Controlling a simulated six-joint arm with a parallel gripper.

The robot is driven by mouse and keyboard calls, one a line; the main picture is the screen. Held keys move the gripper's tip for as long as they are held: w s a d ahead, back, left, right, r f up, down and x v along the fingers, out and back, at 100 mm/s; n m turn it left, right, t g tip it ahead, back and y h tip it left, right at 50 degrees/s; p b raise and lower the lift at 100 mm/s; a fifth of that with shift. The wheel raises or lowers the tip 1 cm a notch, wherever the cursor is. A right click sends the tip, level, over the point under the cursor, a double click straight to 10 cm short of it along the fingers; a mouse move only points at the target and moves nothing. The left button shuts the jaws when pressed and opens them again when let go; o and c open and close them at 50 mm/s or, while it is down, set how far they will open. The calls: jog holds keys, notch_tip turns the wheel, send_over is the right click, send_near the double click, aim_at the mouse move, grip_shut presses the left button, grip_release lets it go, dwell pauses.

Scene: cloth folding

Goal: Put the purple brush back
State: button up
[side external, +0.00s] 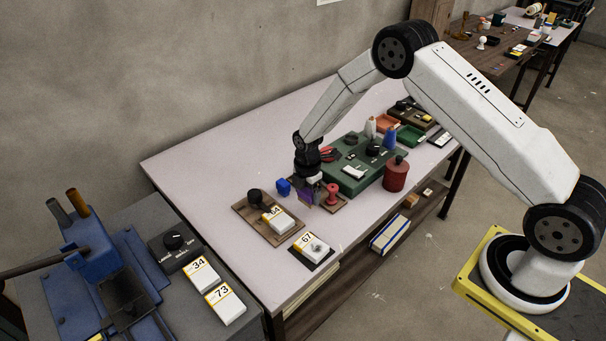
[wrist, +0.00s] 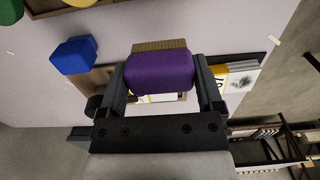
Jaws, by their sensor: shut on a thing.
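The purple brush (wrist: 160,72) is between the two fingers of my gripper (wrist: 161,85) in the wrist view, with its tan-brown bristle end showing beyond the purple body. My gripper is shut on it. In the side view my gripper (side external: 306,192) points down at the table, and a small patch of the purple brush (side external: 304,195) shows below it. It is just left of the red spool (side external: 332,195) and right of the blue brush-like block (side external: 283,187). The blue block also shows in the wrist view (wrist: 73,56). I cannot tell whether the purple brush touches anything below.
A brown board (side external: 247,222) with a black knob and a numbered card lies left of my gripper. A dark plate with card 67 (side external: 307,241) is near the front edge. A green panel (side external: 350,187) and a red canister (side external: 396,174) stand to the right. The back-left table is clear.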

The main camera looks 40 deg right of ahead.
aim_at(306, 200)
jog(key=shift+w+f, duration=0.3)
jog(key=shift+f, duration=1.5)
jog(key=shift+f, duration=0.15)
jog(key=o, duration=0.8)
jog(key=shift+o, duration=0.2)
jog(key=shift+r, duration=6.15)
jog(key=shift+s+r, duration=0.1)
